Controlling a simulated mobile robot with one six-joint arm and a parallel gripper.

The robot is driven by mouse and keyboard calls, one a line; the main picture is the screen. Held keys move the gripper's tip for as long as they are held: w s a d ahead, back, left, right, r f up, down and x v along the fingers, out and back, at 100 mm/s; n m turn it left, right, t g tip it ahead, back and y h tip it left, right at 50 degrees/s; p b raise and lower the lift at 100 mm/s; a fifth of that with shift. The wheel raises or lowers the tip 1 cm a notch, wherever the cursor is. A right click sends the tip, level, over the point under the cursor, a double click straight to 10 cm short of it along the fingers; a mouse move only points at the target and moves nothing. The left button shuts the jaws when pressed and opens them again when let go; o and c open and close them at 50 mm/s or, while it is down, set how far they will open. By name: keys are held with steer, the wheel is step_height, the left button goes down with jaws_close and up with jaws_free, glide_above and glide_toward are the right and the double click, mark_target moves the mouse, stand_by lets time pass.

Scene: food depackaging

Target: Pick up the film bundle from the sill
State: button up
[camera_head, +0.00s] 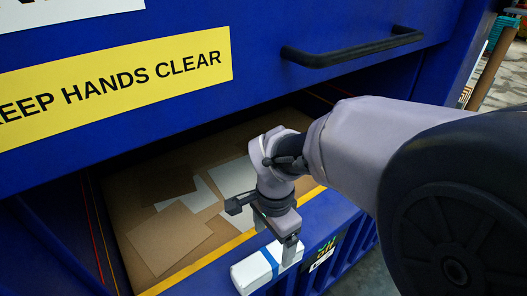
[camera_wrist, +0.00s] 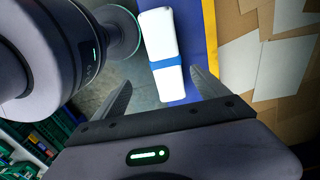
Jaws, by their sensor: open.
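The film bundle (camera_head: 249,272) is a white block with a blue band around it. It lies on the blue sill at the front of the open bay. It also shows in the wrist view (camera_wrist: 157,32), where its near end lies between my finger tips in the picture. My gripper (camera_head: 275,240) points down over the bundle with its jaws apart. In the wrist view my gripper (camera_wrist: 162,78) has one finger to each side of the bundle's near end. I cannot tell how far the tips are above it, and no grip on it shows.
Behind the sill's yellow edge (camera_head: 201,264), brown and white sheets (camera_head: 168,237) lie flat in the bay. A blue hatch with a black handle (camera_head: 352,49) and a yellow warning sign (camera_head: 117,85) hangs above. Grey floor (camera_head: 366,278) lies in front of the sill.

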mark_target(271, 259)
steer(key=f, duration=0.2)
steer(key=f+b, duration=0.1)
steer(key=f, duration=0.1)
steer(key=f+b, duration=0.1)
steer(key=f, duration=0.2)
steer(key=shift+w, duration=0.3)
steer(key=shift+s+f, duration=0.15)
steer(key=shift+f, duration=0.05)
steer(key=f, duration=0.1)
steer(key=f+b, duration=0.1)
steer(key=f, duration=0.1)
steer(key=f+b, duration=0.1)
steer(key=f, duration=0.1)
steer(key=shift+w+a+f, duration=0.1)
steer(key=shift+w+a, duration=0.25)
steer(key=shift+a, duration=0.05)
steer(key=c, duration=1.6)
